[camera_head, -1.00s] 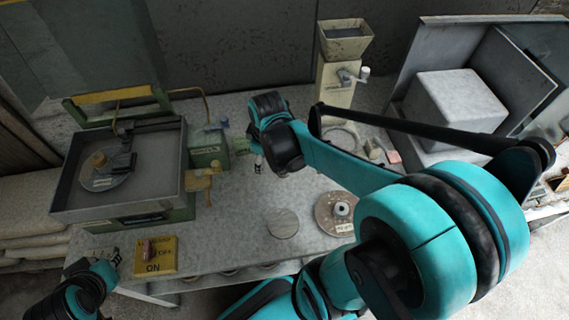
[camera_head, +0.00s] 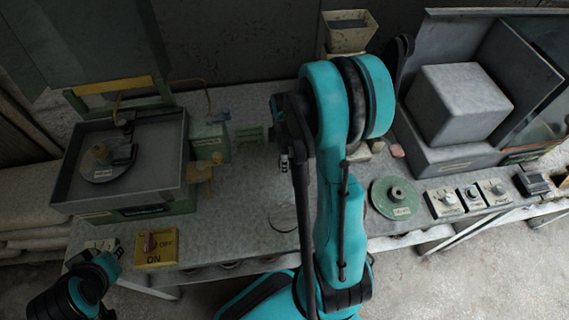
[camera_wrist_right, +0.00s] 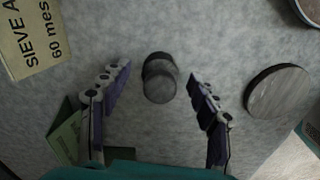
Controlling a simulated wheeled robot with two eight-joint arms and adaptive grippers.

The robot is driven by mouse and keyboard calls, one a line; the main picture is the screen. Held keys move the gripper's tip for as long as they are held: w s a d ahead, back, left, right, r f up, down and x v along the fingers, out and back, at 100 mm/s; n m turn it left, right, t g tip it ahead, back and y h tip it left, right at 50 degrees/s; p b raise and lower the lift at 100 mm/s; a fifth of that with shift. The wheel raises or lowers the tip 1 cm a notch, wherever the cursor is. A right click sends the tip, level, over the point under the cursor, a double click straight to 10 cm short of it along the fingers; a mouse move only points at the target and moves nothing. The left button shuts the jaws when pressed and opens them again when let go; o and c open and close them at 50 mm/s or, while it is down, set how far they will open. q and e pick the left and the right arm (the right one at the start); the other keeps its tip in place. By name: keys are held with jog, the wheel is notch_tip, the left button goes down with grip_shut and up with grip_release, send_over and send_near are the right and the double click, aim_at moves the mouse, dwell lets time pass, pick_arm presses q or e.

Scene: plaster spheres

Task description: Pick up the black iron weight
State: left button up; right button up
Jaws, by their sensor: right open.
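In the right wrist view, a small dark cylinder, which looks like the black iron weight (camera_wrist_right: 159,78), stands on the grey speckled bench between the fingers of my right gripper (camera_wrist_right: 159,72). The gripper is open, with a gap on each side of the weight; I see no contact. In the head view, one finger of my right gripper (camera_head: 284,163) shows beside the arm, and I cannot make out the weight there. My left gripper (camera_head: 106,246) is at the lower left, away from the weight; it is too small and dark to tell its opening.
A flat grey disc (camera_wrist_right: 279,91) lies right of the gripper in the wrist view, with a sieve label (camera_wrist_right: 32,35) at upper left. A square tray machine (camera_head: 66,190), yellow switch box (camera_head: 157,247), green disc (camera_head: 397,198) and small control boxes (camera_head: 470,196) stand around.

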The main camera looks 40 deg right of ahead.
jog(key=shift+f, duration=0.55)
jog(key=shift+r, duration=0.1)
grip_shut()
